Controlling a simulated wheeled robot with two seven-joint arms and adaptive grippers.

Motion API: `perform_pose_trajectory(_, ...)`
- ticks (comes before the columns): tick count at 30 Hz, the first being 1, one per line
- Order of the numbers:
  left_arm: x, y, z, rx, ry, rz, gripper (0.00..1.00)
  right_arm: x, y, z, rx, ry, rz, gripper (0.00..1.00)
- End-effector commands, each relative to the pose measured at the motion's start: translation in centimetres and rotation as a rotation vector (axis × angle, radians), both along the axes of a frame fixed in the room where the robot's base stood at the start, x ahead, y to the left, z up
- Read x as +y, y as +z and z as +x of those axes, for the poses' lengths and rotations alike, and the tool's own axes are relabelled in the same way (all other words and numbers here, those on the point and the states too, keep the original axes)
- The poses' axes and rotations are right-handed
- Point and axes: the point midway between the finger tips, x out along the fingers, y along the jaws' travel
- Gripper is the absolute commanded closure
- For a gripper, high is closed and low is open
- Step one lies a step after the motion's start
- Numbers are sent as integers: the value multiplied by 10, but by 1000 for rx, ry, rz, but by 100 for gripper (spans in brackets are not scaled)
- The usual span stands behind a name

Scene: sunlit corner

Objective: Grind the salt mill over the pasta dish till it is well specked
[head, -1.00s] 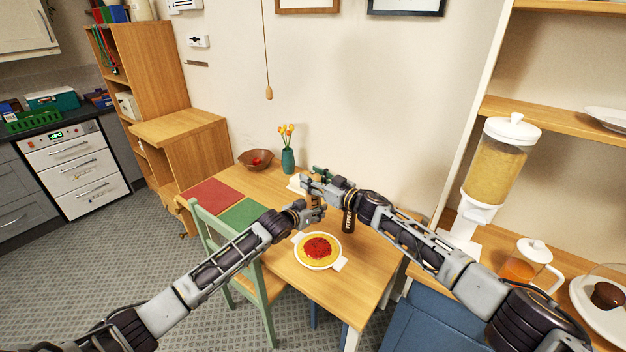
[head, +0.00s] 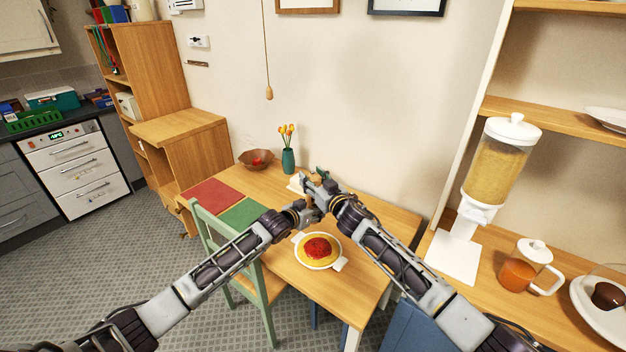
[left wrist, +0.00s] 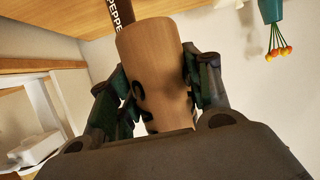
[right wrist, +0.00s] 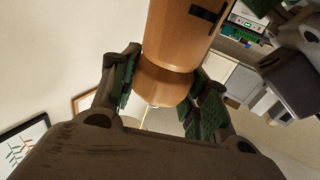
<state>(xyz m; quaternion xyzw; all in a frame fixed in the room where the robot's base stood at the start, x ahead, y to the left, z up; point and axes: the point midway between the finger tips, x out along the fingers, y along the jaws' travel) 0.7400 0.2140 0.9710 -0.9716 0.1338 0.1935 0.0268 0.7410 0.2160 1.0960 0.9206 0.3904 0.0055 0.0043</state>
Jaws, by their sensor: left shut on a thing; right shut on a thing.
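The light wooden salt mill (left wrist: 152,65) is in both grippers, above the table's middle behind the pasta dish. My left gripper (head: 308,212) is shut on its body, which carries dark letters. My right gripper (head: 318,188) is shut on the mill's rounded wooden end; the right wrist view shows this end (right wrist: 162,86) between the fingers. The pasta dish (head: 341,265), white with side handles, sits on the table just in front of the grippers. It holds yellow pasta with red sauce (head: 317,247). Specks on it are too small to tell.
A dark pepper mill (left wrist: 120,14) shows behind the salt mill in the left wrist view. A teal vase of tulips (head: 288,161) and a brown bowl (head: 256,159) stand at the table's back. Red (head: 212,195) and green (head: 243,214) mats lie left. A green chair (head: 237,262) stands in front.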

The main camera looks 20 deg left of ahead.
Motion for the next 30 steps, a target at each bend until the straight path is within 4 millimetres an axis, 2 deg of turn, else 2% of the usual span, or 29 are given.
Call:
perform_pose_trajectory(12,-4,1,-1,-2,-6,-2,83,7,4,-5,-2,-129,12,79)
perform_pose_trajectory(30,-3,0,-1,0,-4,0,83,1,2,-2,1,-215,4,79)
